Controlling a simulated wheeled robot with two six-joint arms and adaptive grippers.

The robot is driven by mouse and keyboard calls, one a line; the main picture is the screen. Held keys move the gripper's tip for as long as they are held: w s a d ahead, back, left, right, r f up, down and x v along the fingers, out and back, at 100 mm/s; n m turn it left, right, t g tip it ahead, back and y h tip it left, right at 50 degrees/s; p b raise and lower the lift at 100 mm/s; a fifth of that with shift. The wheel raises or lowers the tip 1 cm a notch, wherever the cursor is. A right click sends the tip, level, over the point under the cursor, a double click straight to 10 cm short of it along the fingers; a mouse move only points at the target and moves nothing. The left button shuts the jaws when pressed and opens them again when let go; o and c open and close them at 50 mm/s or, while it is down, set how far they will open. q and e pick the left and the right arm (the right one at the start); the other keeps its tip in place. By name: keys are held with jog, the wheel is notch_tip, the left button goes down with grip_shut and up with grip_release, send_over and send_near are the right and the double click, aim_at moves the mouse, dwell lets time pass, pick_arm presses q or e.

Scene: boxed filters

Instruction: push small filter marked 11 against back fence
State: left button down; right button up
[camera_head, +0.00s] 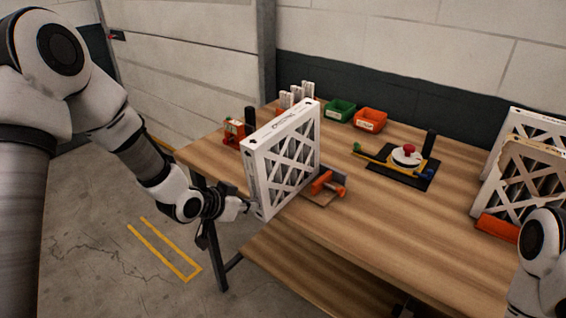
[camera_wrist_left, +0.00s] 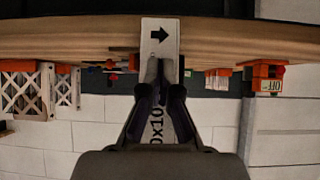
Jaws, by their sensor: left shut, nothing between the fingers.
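A white-framed filter (camera_head: 283,160) with a crisscross front stands upright near the table's left front edge. No number 11 can be read on it. My left gripper (camera_head: 244,206) is shut and empty at the filter's lower near edge; whether it touches is unclear. In the left wrist view the shut fingertips (camera_wrist_left: 160,68) lie in front of the filter's narrow white side (camera_wrist_left: 159,35), which bears a black arrow and partly hidden print. Several small white filters (camera_head: 297,95) stand at the back left, their marks unreadable. I cannot single out the back fence. My right gripper is out of view.
An orange clamp-like piece (camera_head: 326,183) sits right beside the standing filter. A green bin (camera_head: 340,110) and an orange bin (camera_head: 370,120) stand at the back. A black pad (camera_head: 402,172) carries a round device. More filters (camera_head: 525,180) stand at right. The front middle tabletop is clear.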

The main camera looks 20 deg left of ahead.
pick_arm(q)
jog(key=shift+s+a, duration=0.2)
jog(key=shift+s, duration=0.25)
jog(key=shift+s+a, duration=0.2)
jog(key=shift+s, duration=0.25)
notch_tip(320, 180, up, 8)
jog(key=p, duration=0.7)
jog(key=shift+r, duration=0.1)
